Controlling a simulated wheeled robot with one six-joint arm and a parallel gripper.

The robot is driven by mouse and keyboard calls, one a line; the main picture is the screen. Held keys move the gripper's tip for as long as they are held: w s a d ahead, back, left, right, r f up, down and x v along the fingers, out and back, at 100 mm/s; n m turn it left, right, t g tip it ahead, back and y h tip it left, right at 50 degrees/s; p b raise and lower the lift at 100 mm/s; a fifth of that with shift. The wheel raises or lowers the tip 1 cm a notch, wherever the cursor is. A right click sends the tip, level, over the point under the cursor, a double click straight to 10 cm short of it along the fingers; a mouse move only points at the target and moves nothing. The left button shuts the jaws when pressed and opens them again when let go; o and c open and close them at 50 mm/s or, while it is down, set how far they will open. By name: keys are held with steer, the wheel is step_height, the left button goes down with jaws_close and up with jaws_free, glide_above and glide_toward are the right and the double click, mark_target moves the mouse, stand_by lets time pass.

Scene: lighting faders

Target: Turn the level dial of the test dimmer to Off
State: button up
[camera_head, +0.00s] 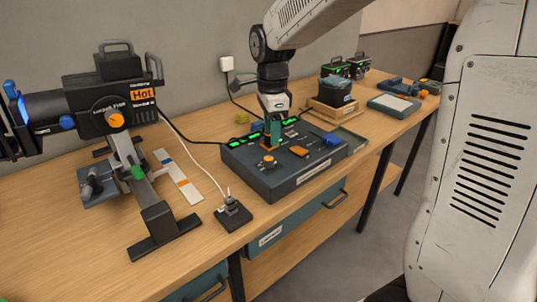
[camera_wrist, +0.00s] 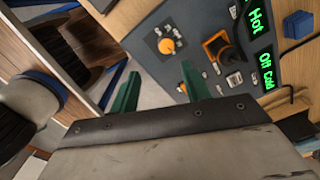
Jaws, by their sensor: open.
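The test dimmer appears to be the dark console (camera_head: 300,186) on the bench. An orange knob (camera_head: 268,161), apparently the level dial, stands on its top near the front-left; small marks ring it, too small to read. In the wrist view the dial (camera_wrist: 167,46) lies beyond my fingertips, and its setting cannot be told. My gripper (camera_head: 272,138) points down over the console, behind the dial in the head view. In the wrist view my gripper (camera_wrist: 160,69) has its green fingers apart with nothing between them.
An orange-framed control (camera_wrist: 217,46) sits beside the dial, near green displays reading "Hot", "Off" and "Cold" (camera_wrist: 268,84). A stage lamp (camera_head: 105,100) stands left on the bench. A small black box (camera_head: 233,213) with cables sits in front of the console. Bare bench (camera_head: 85,225) shows front-left.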

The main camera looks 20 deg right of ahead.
mark_target(268, 158)
steer(key=shift+w+a+f+m, duration=0.15)
steer(key=shift+w+f+m, duration=0.35)
steer(key=shift+w+f, duration=0.25)
step_height(268, 158, down, 7)
steer(key=shift+f, duration=0.15)
steer(key=c, duration=1)
